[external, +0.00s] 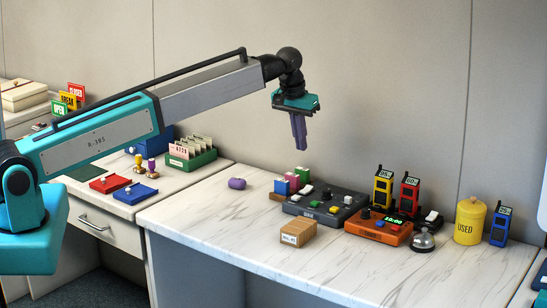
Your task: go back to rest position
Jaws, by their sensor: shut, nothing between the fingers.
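My gripper (300,132) hangs from the end of my outstretched arm, pointing down above the marble-topped counter (200,215). Its two purple fingers are together with nothing between them. It is well above the counter and touches nothing.
A cardboard box (298,232), orange console (378,228), bell (422,241), yellow canister (469,220) and several radios (409,194) stand to the right. A left desk holds red (110,183) and blue (135,194) pads and a green card box (192,158).

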